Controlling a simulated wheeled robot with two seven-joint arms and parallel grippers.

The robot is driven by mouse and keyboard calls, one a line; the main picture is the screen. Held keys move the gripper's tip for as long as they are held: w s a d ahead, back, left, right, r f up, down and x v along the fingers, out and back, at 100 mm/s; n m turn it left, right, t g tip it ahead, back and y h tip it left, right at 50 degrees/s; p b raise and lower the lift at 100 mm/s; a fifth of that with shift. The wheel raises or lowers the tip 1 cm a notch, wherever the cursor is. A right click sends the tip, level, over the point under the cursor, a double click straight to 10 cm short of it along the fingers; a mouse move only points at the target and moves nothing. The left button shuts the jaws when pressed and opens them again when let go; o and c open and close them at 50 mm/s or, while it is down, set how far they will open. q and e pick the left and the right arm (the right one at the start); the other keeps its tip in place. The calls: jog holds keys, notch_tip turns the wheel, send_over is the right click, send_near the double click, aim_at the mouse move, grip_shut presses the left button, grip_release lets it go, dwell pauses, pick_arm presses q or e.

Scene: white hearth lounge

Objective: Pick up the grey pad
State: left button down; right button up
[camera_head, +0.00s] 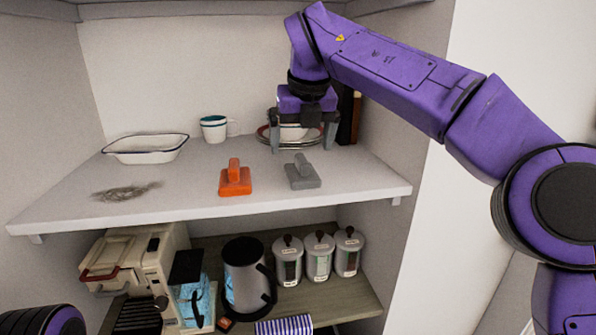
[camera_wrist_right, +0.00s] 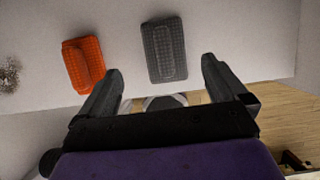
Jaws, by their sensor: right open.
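The grey pad (camera_head: 302,173) lies on the upper white shelf, right of an orange pad of like shape, with its raised grip upward. In the right wrist view the grey pad (camera_wrist_right: 164,50) shows beyond and between the fingertips. My right gripper (camera_head: 303,142) is open and empty, with its fingers pointing down behind the pad in the head view. The fingers (camera_wrist_right: 161,70) are apart from the pad. My left gripper is out of view; only a purple part of my left arm shows at the bottom left.
The orange pad (camera_head: 235,180) is close beside the grey one. Stacked plates (camera_head: 264,137) stand behind my right gripper. A white basin (camera_head: 146,157), a mug (camera_head: 213,129) and a frayed clump (camera_head: 127,191) are leftward. The shelf's front edge (camera_head: 220,213) is near the pads.

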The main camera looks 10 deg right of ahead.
aim_at(303, 160)
jog(key=shift+d+f, duration=0.2)
jog(key=shift+f, duration=0.75)
jog(key=x, duration=0.4)
jog(key=shift+w+d+f+p, duration=0.2)
jog(key=shift+f+p, duration=0.1)
jog(key=shift+w+a+f, duration=0.1)
jog(key=shift+f, duration=0.3)
jog(key=shift+r, duration=0.1)
jog(key=shift+c, duration=1.2)
jog(key=c, duration=0.9)
